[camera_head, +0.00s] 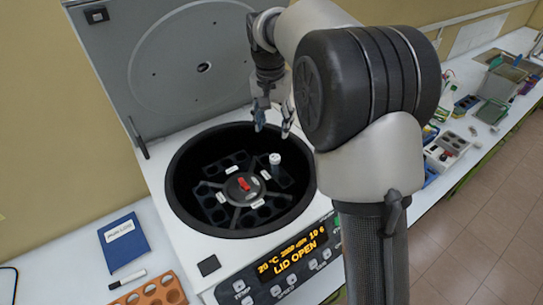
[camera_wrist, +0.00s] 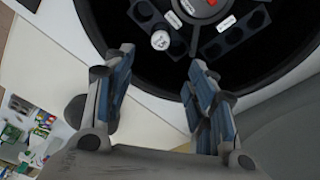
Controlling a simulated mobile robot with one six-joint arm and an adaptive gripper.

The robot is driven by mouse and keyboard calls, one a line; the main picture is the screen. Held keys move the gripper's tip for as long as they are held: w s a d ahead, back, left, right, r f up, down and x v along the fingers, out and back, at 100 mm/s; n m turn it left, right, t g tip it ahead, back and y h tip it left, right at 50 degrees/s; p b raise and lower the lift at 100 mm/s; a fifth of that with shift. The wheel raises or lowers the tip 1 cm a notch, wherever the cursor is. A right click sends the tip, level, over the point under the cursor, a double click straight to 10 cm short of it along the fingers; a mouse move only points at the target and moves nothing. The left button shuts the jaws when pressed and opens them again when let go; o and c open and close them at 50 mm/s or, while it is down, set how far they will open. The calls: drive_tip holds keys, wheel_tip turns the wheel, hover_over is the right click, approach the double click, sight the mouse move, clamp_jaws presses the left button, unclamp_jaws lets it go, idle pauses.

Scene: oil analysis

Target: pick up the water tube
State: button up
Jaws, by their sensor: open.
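A white-capped tube (camera_head: 275,159) stands in a rotor slot of the open centrifuge (camera_head: 178,225), at the right side of the bowl. It also shows in the wrist view as a white cap (camera_wrist: 160,40), with its body hidden in the slot. I cannot read a label that tells whether it is the water tube. My gripper (camera_head: 273,131) is open and empty above the bowl, just over and slightly behind the tube in the head view. In the wrist view its two fingers (camera_wrist: 157,75) are apart, and the cap lies beyond them, nearer the left finger.
The raised lid (camera_head: 100,60) stands behind the bowl. A blue notebook (camera_head: 123,241), a marker (camera_head: 127,280) and an orange rack (camera_head: 150,292) lie at left. Several racks and boxes crowd the bench (camera_head: 480,145) at right. The bowl rim surrounds the rotor (camera_head: 243,186).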

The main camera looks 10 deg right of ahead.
sight(275, 158)
drive_tip(key=f, duration=0.5)
drive_tip(key=w+f, duration=0.1)
drive_tip(key=f, duration=0.5)
drive_tip(key=d+f+b, duration=0.1)
drive_tip(key=f, duration=0.4)
drive_tip(key=shift+w+f, duration=0.35)
drive_tip(key=shift+w, duration=0.05)
drive_tip(key=shift+c, duration=0.5)
drive_tip(key=c, duration=1.1)
